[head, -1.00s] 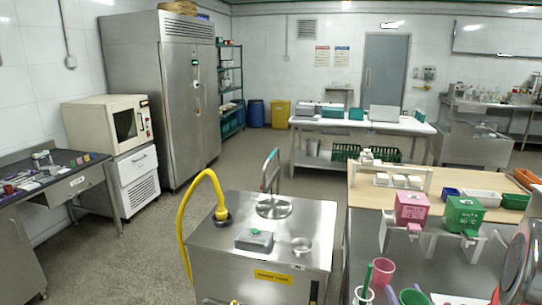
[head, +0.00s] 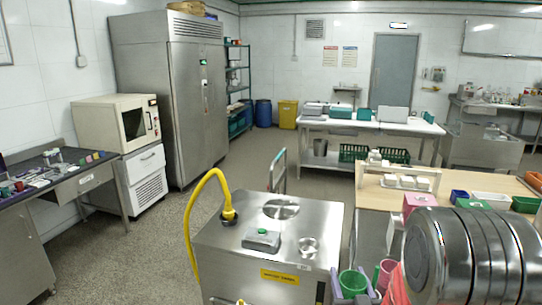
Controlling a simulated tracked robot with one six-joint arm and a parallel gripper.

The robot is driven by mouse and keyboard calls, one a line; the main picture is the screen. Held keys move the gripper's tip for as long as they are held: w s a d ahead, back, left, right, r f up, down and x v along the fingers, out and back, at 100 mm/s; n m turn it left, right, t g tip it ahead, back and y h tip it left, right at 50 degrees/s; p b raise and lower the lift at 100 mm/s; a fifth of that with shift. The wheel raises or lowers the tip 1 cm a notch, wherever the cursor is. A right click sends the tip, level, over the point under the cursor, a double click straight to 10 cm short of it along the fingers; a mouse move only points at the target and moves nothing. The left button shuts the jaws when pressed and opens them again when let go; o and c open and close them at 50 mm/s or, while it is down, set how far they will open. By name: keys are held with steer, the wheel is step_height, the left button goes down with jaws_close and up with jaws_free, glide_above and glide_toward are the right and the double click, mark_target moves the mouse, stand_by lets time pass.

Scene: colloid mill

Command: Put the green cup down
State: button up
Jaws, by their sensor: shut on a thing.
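The green cup (head: 352,283) is at the bottom of the head view, right of the steel machine's front corner. My gripper (head: 354,288) is shut on it, with one pale finger on each side of the cup. The cup looks upright, with its open rim facing up.
The steel machine (head: 230,262) with a yellow hose (head: 192,215) stands to the left. The wooden-topped bench (head: 450,200) is behind, with a pink box (head: 416,202) and trays on it. My arm hides much of the right side. Open floor lies left of the machine.

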steer(key=w+a, duration=0.2)
steer(key=a, duration=0.4)
steer(key=shift+w+r, duration=0.3)
steer(key=shift+w, duration=0.1)
steer(key=shift+d, duration=0.1)
steer(key=shift+r, duration=0.15)
steer(key=s+f, duration=0.5)
steer(key=f, duration=0.1)
steer(key=shift+f, duration=0.3)
stand_by(0.8)
